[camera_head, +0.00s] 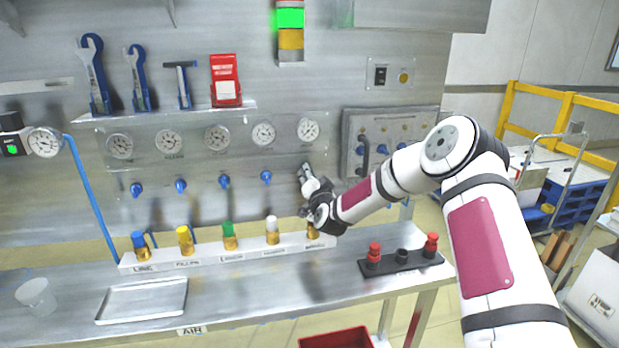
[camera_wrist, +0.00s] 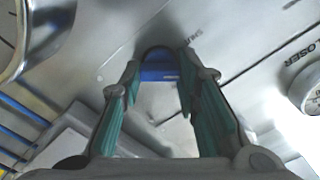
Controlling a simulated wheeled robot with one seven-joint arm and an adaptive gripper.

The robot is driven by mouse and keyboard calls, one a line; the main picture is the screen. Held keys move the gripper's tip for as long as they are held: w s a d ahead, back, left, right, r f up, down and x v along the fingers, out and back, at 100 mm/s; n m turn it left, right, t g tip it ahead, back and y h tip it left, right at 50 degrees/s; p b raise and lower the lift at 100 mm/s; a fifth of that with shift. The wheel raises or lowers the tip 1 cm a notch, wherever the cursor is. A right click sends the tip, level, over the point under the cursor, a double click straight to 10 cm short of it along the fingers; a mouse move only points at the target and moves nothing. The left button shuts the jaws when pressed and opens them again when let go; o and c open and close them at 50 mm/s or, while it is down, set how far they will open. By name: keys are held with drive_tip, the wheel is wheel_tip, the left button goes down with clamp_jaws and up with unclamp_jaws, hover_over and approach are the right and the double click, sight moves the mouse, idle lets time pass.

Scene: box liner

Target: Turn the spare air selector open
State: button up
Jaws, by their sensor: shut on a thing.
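A row of blue selector knobs (camera_head: 181,185) sits on the steel panel below the gauges. My gripper (camera_head: 305,172) is at the right end of this row, under the rightmost gauge (camera_head: 308,130), and hides the knob there. In the wrist view, my gripper (camera_wrist: 160,75) has its green-padded fingers on either side of a blue selector handle (camera_wrist: 158,71) and is shut on it. Panel lettering beside it is partly readable. The handle's exact angle cannot be told.
Below stands a white rack (camera_head: 200,255) with several capped brass fittings. A black holder with red-topped parts (camera_head: 400,262) lies to its right. A metal tray (camera_head: 142,300) and a clear cup (camera_head: 36,295) are at the left. A red bin (camera_head: 336,338) is below the bench.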

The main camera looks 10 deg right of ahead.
drive_tip(key=shift+d+f+m, duration=0.1)
drive_tip(key=shift+m, duration=4.8)
drive_tip(key=o, duration=1.2)
drive_tip(key=shift+c, duration=0.2)
drive_tip(key=s, duration=1.2)
